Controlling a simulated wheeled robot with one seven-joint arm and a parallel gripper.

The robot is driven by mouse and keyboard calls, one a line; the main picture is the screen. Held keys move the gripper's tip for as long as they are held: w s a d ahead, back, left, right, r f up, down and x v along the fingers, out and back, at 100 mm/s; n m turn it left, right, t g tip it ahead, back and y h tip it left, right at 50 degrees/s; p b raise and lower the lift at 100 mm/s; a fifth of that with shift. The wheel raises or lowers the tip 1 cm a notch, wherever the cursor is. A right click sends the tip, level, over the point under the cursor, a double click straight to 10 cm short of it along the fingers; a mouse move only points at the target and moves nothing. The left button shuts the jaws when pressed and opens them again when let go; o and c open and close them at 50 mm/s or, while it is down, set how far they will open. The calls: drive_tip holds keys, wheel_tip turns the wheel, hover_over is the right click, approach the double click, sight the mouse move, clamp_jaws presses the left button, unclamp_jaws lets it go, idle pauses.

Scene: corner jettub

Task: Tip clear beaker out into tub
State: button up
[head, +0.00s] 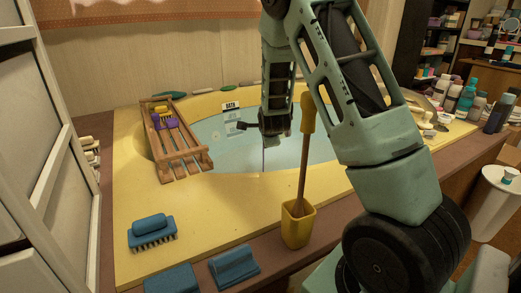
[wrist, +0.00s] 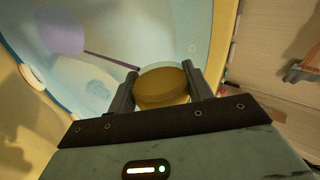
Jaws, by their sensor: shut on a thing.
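The corner tub has a broad yellow rim (head: 195,215) and a pale blue basin (head: 320,150). My gripper (head: 270,127) points down over the basin in the head view. In the wrist view my gripper (wrist: 160,69) has its two dark fingers on either side of a rounded, yellowish-amber thing, which I take to be the clear beaker (wrist: 163,88). Its tilt and contents cannot be made out.
A wooden rack (head: 180,145) with brushes lies across the left rim. A yellow cup (head: 297,228) holding a yellow-handled stick stands at the front. Blue brushes (head: 152,232) lie front left. Several bottles (head: 466,95) stand on the right rim.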

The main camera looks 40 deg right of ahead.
drive_tip(key=shift+w+a+r+n+g+h+p, duration=0.15)
drive_tip(key=shift+n+h+p, duration=0.15)
drive_tip(key=shift+p, duration=0.5)
drive_tip(key=shift+w+a+f+n+g+h+p, duration=0.15)
drive_tip(key=shift+h+p, duration=0.25)
drive_tip(key=shift+p, duration=0.4)
drive_tip(key=shift+s, duration=0.15)
